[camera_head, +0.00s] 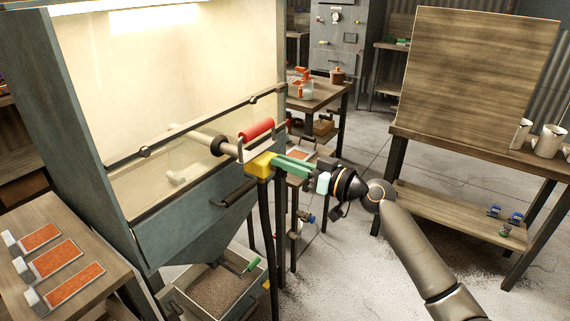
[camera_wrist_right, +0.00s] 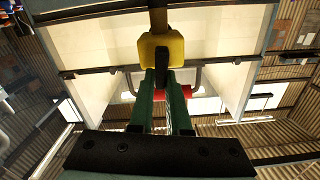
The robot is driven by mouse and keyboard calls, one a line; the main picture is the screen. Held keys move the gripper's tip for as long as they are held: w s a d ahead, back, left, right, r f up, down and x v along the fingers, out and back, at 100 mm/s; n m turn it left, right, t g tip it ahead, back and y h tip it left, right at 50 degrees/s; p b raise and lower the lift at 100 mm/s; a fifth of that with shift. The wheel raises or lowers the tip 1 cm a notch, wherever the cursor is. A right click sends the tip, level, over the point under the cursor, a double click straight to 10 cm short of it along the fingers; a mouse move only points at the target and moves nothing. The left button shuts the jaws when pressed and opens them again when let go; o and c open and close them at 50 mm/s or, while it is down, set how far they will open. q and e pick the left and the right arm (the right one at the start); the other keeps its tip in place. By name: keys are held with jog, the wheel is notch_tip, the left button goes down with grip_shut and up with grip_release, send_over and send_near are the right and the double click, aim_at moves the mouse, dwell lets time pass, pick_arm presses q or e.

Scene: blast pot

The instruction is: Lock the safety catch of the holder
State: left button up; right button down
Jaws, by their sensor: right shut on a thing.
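A yellow block (camera_head: 261,165), which looks like part of the holder, sits on top of a dark post in front of the cabinet. The yellow block also shows in the right wrist view (camera_wrist_right: 161,47), at the top middle. My right gripper (camera_head: 277,162) has green fingers that reach up to the block from the right. In the right wrist view, the fingers close on a small dark lever (camera_wrist_right: 162,73) at the block, which I take to be the catch; the fingers partly hide it. Whether the catch is locked cannot be told. My left gripper is not in view.
A red roller (camera_head: 257,129) on a metal bracket and a beige nozzle (camera_head: 222,147) are just behind the block at the cabinet (camera_head: 180,225). A grit bin (camera_head: 215,290) stands below. A workbench (camera_head: 480,146) is at the right, with open floor between.

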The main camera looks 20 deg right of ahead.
jog(key=shift+w+d+f+m+p, duration=0.25)
jog(key=shift+f+m+p, duration=0.2)
jog(key=shift+m, duration=2.3)
jog(key=shift+w+d+f+m+p, duration=0.25)
jog(key=shift+m+p, duration=0.25)
jog(key=shift+m, duration=2.2)
jog(key=shift+w+d+f+m+p, duration=0.15)
jog(key=shift+d+f+m+p, duration=0.25)
jog(key=shift+m, duration=2.35)
jog(key=shift+f, duration=0.15)
jog(key=c, duration=0.9)
grip_release()
